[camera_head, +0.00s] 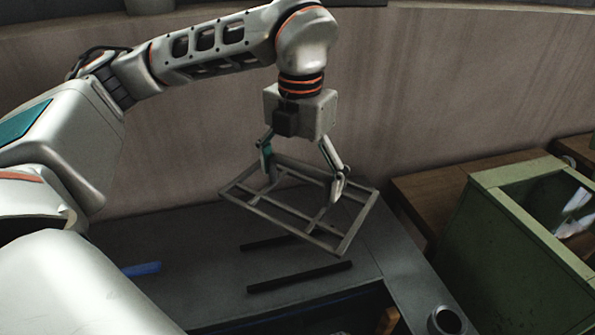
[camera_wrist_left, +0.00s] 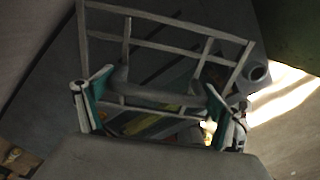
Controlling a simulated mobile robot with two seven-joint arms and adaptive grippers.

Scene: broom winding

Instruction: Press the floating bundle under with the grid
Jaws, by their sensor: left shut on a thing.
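My left gripper (camera_head: 304,188) is shut on the grid (camera_head: 361,221), a pale grey rectangular frame with crossbars. It holds the grid tilted above the dark grey worktop (camera_head: 190,235). In the left wrist view the gripper's two fingers (camera_wrist_left: 158,108) stand wide apart with the grid's bars around and between them, and the grid (camera_wrist_left: 240,68) reaches away from the wrist. No floating bundle can be made out in either view. Yellowish and dark shapes show dimly below the grid in the wrist view, too unclear to name. My right gripper is not in view.
Two black strips (camera_head: 300,277) lie on the worktop below the grid. A blue piece (camera_head: 141,268) lies at left. A grey round open pipe or cup (camera_head: 447,319) stands at front right. A green box (camera_head: 500,222) stands at right, by a brown wooden surface (camera_head: 430,190). A curved wall rises behind.

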